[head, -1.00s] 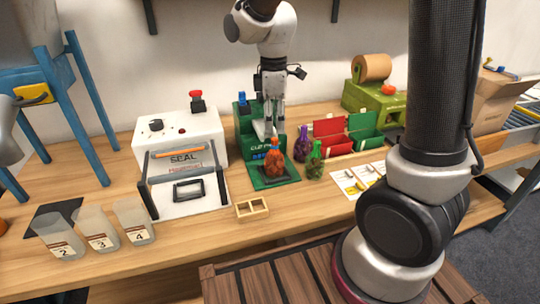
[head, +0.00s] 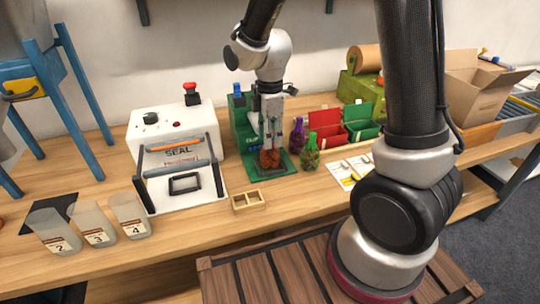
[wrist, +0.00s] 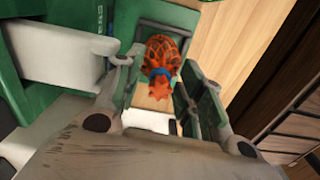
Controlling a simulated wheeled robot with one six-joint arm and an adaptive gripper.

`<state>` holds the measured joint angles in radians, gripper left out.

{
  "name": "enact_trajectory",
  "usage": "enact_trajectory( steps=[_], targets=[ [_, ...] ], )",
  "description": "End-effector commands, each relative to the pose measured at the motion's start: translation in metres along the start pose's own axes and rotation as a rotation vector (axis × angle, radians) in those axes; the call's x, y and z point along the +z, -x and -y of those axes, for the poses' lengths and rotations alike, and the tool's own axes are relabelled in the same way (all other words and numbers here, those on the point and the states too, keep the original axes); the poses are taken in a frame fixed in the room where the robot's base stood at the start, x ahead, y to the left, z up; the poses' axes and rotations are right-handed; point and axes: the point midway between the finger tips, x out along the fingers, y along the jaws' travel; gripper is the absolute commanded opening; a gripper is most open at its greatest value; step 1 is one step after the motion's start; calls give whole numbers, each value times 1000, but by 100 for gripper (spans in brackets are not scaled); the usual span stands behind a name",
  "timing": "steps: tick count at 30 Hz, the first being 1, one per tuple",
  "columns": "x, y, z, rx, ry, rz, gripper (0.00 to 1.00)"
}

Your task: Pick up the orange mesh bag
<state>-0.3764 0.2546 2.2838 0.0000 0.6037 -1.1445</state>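The orange mesh bag (head: 269,159) stands on the black pad of the green clip machine, its upper part partly hidden by my fingers in the head view. In the wrist view the bag (wrist: 163,56) shows a blue band around its neck and a flared orange top pointing at my gripper. My gripper (head: 271,142) is above the bag, pointing down. In the wrist view its two fingers (wrist: 163,92) are spread, one on each side of the bag's top, with gaps showing on both sides. Nothing is held.
The green clip machine (head: 240,124) stands close behind and left of the bag. A purple bag (head: 297,136) and a green bag (head: 310,152) stand close on the right. The sealer (head: 170,133) is at left. A small wooden tray (head: 248,201) lies in front.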

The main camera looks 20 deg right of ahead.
Motion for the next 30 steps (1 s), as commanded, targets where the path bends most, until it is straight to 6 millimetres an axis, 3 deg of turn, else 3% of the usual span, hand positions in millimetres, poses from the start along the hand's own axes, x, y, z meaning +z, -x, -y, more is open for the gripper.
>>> enact_trajectory(
  steps=[3,9,23,30],
  targets=[
    [0,0,0,0,0,0,37],
    [0,1,0,0,0,0,0],
    [0,6,-1,3,0,-1,0],
    [-1,51,-2,7,0,-3,0]
  ],
)
